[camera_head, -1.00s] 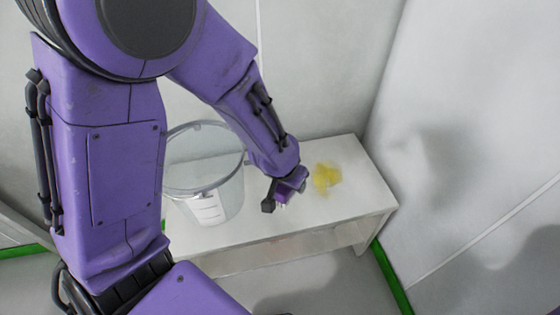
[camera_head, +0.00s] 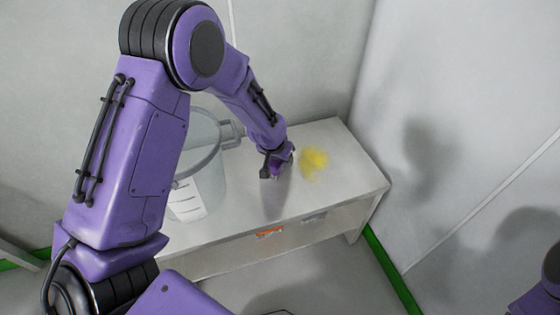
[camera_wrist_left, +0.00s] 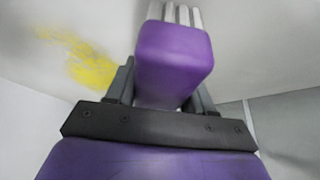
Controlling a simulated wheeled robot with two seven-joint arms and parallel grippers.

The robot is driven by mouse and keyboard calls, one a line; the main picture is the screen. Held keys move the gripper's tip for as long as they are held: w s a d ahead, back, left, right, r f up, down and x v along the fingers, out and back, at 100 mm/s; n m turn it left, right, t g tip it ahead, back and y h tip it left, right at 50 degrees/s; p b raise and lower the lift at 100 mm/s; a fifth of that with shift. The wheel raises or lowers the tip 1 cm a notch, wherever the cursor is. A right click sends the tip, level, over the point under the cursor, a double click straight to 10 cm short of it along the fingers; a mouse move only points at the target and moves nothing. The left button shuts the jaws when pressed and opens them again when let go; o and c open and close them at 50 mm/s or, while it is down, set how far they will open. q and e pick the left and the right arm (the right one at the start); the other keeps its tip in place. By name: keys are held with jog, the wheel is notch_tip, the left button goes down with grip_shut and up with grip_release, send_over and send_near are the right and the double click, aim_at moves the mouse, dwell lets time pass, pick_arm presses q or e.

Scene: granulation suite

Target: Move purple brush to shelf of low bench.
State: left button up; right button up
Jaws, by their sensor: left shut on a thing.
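The purple brush (camera_wrist_left: 174,62) is clamped between the dark fingers of my left gripper (camera_head: 275,168), its pale bristles pointing away from the wrist. In the head view the brush is small and mostly merged with the gripper. The low bench (camera_head: 350,180) is white, with my left gripper over its top, left of a yellow powder patch. I cannot tell whether the bristles touch the top. The bench's shelf below is mostly hidden by the top. My right gripper is out of view.
A clear bucket (camera_head: 202,160) with a white label stands on the bench, left of the gripper and partly behind my arm. The yellow powder patch (camera_head: 314,160) also shows in the wrist view (camera_wrist_left: 80,58). An orange label (camera_head: 270,232) shows below the bench's front edge. Walls close in behind and right.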

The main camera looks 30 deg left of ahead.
pick_arm(q)
jog(key=o, duration=1.1)
jog(key=shift+c, duration=0.2)
